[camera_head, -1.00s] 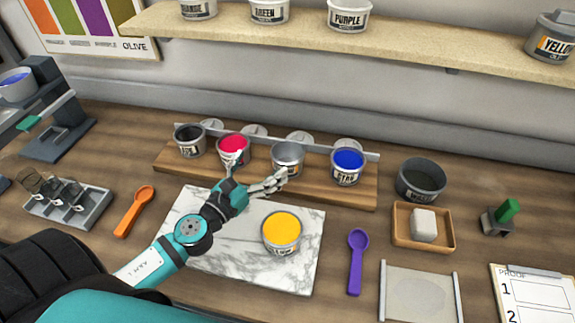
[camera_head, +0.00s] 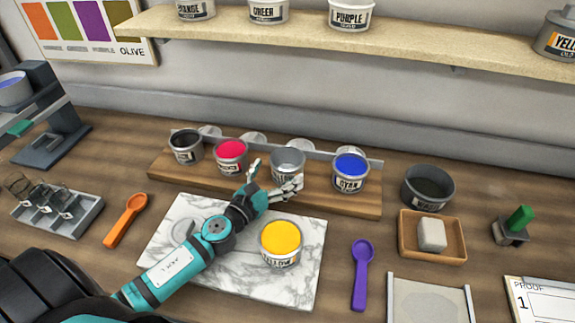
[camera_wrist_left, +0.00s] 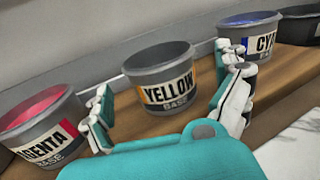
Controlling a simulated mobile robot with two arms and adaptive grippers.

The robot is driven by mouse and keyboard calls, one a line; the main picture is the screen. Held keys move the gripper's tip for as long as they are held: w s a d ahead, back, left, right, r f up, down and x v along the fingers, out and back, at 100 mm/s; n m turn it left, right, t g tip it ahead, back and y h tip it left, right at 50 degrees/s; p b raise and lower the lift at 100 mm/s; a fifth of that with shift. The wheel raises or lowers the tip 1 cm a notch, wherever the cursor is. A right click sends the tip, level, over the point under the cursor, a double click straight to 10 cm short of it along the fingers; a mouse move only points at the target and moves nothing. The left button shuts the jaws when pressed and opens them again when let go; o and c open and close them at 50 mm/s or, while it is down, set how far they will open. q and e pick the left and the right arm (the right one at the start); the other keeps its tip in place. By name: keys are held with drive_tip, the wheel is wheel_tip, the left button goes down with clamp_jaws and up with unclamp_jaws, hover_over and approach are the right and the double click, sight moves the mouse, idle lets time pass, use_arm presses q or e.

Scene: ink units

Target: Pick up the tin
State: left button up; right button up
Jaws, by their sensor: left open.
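A grey tin (camera_head: 288,163) stands upright on the wooden rack, between the magenta tin (camera_head: 231,155) and the cyan tin (camera_head: 350,172). In the left wrist view this tin (camera_wrist_left: 168,93) reads YELLOW BASE, and I see no coloured ink in its mouth. My left gripper (camera_head: 274,177) is open and empty just in front of it. In the left wrist view the tin appears between the spread fingers (camera_wrist_left: 164,72); I cannot tell whether they touch it. Another tin labelled YELLOW (camera_head: 280,244), full of yellow ink, stands on the marble slab. My right gripper is not in view.
The marble slab (camera_head: 210,270) lies under my left arm. A black tin (camera_head: 186,147) stands at the rack's left end. An orange scoop (camera_head: 125,220), a purple scoop (camera_head: 361,275), a wooden tray (camera_head: 432,252) and a dark bowl (camera_head: 428,188) lie around. A shelf (camera_head: 300,45) hangs above.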

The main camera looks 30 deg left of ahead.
sight(295, 154)
use_arm(q)
drive_tip(key=w+p, duration=0.1)
drive_tip(key=w, duration=0.3)
drive_tip(key=shift+w+d, duration=0.15)
drive_tip(key=shift+w, duration=0.05)
drive_tip(key=shift+w+f, duration=0.15)
drive_tip(key=shift+w, duration=0.35)
drive_tip(key=shift+s, duration=0.1)
drive_tip(key=shift+c, duration=1)
drive_tip(key=c, duration=1.3)
